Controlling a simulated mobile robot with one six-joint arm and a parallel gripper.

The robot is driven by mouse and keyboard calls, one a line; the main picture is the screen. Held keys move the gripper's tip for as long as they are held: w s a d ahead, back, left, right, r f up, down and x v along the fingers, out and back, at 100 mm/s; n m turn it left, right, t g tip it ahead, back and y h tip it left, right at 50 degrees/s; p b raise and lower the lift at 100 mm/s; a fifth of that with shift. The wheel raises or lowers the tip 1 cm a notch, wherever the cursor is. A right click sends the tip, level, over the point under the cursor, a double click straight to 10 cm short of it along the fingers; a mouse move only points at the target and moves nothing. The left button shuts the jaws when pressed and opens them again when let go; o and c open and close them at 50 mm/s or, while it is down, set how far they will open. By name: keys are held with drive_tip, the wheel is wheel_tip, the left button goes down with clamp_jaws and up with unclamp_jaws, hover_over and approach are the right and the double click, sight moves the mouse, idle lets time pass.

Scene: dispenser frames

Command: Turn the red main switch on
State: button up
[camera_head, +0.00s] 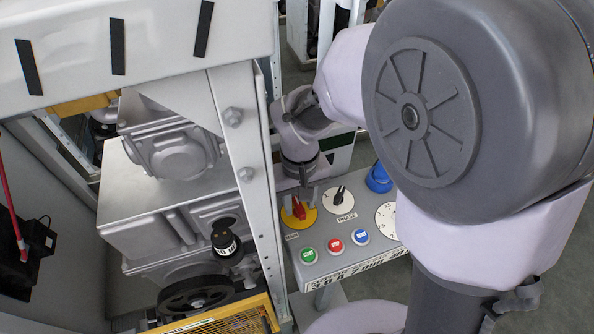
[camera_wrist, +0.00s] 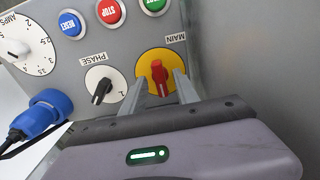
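The red main switch (camera_wrist: 158,70) is a knob on a yellow disc (camera_wrist: 146,57) beside the word MAIN, printed upside down in the wrist view. Its handle runs roughly up and down there. In the head view the red switch (camera_head: 299,208) sits at the panel's back left corner. My gripper (camera_wrist: 159,80) is open, with one finger on each side of the red knob and a visible gap to each. In the head view my gripper (camera_head: 300,197) comes down over the switch from above. Whether the fingertips touch the disc, I cannot tell.
The grey panel (camera_head: 340,266) also carries a PHASE dial (camera_wrist: 104,88), green, red and blue buttons, an AMPS dial (camera_wrist: 22,58) and a blue plug (camera_wrist: 45,108) with a cable. A grey metal post (camera_head: 250,175) stands close to the left of the switch.

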drive_tip(key=shift+c, duration=0.5)
clamp_jaws()
drive_tip(key=shift+f+m+b, duration=0.1)
drive_tip(key=shift+m+b, duration=0.2)
drive_tip(key=shift+m, duration=2)
drive_tip(key=shift+o, duration=0.5)
unclamp_jaws()
